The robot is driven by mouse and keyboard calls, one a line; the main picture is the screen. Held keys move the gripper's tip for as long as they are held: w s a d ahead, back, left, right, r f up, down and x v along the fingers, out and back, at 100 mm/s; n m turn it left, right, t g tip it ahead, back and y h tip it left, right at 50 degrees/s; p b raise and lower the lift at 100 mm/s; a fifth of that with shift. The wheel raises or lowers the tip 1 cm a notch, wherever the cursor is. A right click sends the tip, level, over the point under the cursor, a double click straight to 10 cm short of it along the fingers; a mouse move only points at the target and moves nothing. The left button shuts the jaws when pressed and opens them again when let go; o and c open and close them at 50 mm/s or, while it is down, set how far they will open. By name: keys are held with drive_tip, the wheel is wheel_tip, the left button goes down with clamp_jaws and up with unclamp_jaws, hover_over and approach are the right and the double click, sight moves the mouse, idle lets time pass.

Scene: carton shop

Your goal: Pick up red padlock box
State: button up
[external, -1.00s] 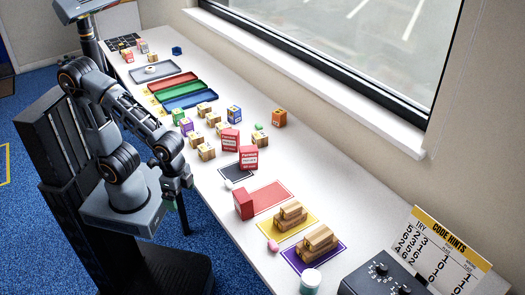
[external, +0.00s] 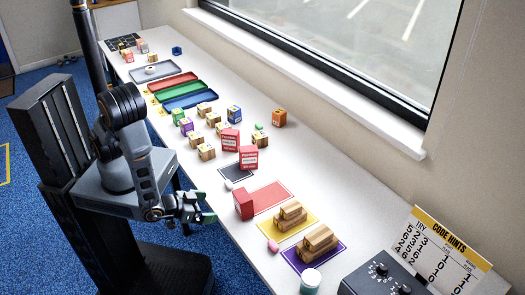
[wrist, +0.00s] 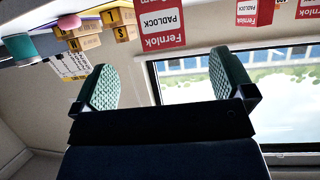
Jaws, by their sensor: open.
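Red padlock boxes stand on the white table in the external view: one by the red mat's left edge (external: 244,204), one by the black mat (external: 248,158), and one just behind it (external: 230,139). My gripper (external: 203,210) is low beside the table's near edge, left of the box by the red mat and apart from it. In the wrist view, which is upside down, my gripper (wrist: 166,82) is open with nothing between its green fingers. A box with "Fernlok PADLOCK" lettering (wrist: 160,22) shows beyond the fingers, with another (wrist: 255,12) farther right.
The red mat (external: 272,194) is mostly bare. Wooden stacks (external: 290,216) sit on the yellow and purple mats, with a pink object (external: 273,246) nearby. Several letter blocks (external: 206,152) stand farther back. A black dial box (external: 384,277) is at the near right.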

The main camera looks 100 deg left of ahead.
sight(237, 202)
drive_tip(key=b+x, duration=0.4)
drive_tip(key=b, duration=0.1)
drive_tip(key=b+x, duration=0.2)
drive_tip(key=b, duration=0.1)
drive_tip(key=shift+w+a+r, duration=0.15)
drive_tip(key=shift+w+r, duration=0.05)
drive_tip(key=shift+r, duration=0.1)
drive_tip(key=shift+r+x, duration=0.15)
drive_tip(key=shift+x, duration=0.6)
drive_tip(key=shift+r+x, duration=0.15)
drive_tip(key=shift+x, duration=0.55)
drive_tip(key=shift+r+p+x, duration=0.1)
drive_tip(key=shift+p+x, duration=0.1)
drive_tip(key=shift+x, duration=1.05)
drive_tip(key=shift+r+p+x, duration=0.15)
drive_tip(key=shift+x, duration=1.1)
drive_tip(key=c, duration=1.1)
drive_tip(key=shift+w+r, duration=0.1)
drive_tip(key=shift+r, duration=0.05)
